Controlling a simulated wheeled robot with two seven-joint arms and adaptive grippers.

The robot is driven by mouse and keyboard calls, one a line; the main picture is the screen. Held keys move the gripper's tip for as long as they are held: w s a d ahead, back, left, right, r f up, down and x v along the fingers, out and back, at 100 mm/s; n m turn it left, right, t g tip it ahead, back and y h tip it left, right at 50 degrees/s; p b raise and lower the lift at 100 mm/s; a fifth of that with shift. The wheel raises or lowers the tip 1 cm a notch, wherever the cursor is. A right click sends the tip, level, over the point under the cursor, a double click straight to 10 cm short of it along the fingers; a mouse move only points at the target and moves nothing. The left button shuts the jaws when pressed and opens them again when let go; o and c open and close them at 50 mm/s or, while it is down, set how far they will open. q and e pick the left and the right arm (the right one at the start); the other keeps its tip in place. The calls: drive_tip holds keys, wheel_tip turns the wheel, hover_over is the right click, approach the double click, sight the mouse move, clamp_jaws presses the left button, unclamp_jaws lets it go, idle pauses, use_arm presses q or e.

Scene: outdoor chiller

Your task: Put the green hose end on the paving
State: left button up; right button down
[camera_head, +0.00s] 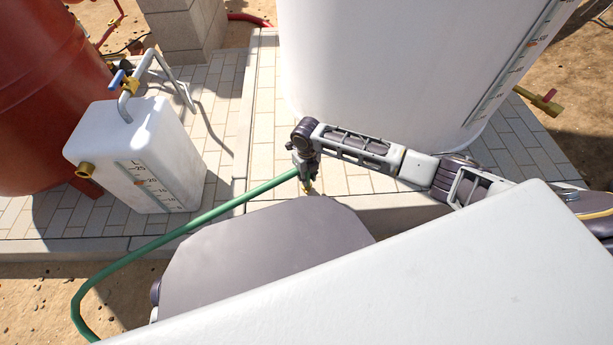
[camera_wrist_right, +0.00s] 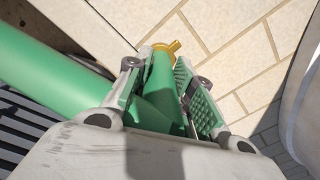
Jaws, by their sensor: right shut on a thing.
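My right gripper (camera_head: 306,168) is shut on the green hose end, which shows between its fingers in the right wrist view (camera_wrist_right: 162,80). A brass fitting (camera_wrist_right: 168,46) tips the hose end and points down toward pale paving. The green hose (camera_head: 185,228) runs from the gripper down to the left and curves out at the bottom. The paving (camera_head: 262,140) lies below and behind the gripper; I cannot tell how high the hose end is above it. My left gripper is not in view.
A large white tank (camera_head: 390,70) stands behind the right arm. A smaller white container (camera_head: 135,150) with a tap and pipe stands at left, beside a red tank (camera_head: 40,90). A block pillar (camera_head: 183,35) is at the back. Bare paving lies between the container and large tank.

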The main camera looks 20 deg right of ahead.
idle(0.3)
drive_tip(key=c, duration=1.2)
unclamp_jaws()
drive_tip(key=shift+c, duration=0.2)
drive_tip(key=shift+r+p, duration=0.35)
drive_tip(key=shift+r, duration=0.45)
wheel_tip(320, 180, up, 9)
drive_tip(key=p, duration=0.3)
drive_tip(key=shift+r, duration=0.15)
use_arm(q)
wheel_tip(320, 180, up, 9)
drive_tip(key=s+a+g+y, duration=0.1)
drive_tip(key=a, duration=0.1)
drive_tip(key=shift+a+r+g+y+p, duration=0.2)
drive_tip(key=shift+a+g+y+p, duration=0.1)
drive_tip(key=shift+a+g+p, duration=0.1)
use_arm(e)
drive_tip(key=shift+r, duration=0.6)
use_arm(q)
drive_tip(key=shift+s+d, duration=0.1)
use_arm(e)
drive_tip(key=shift+a, duration=0.1)
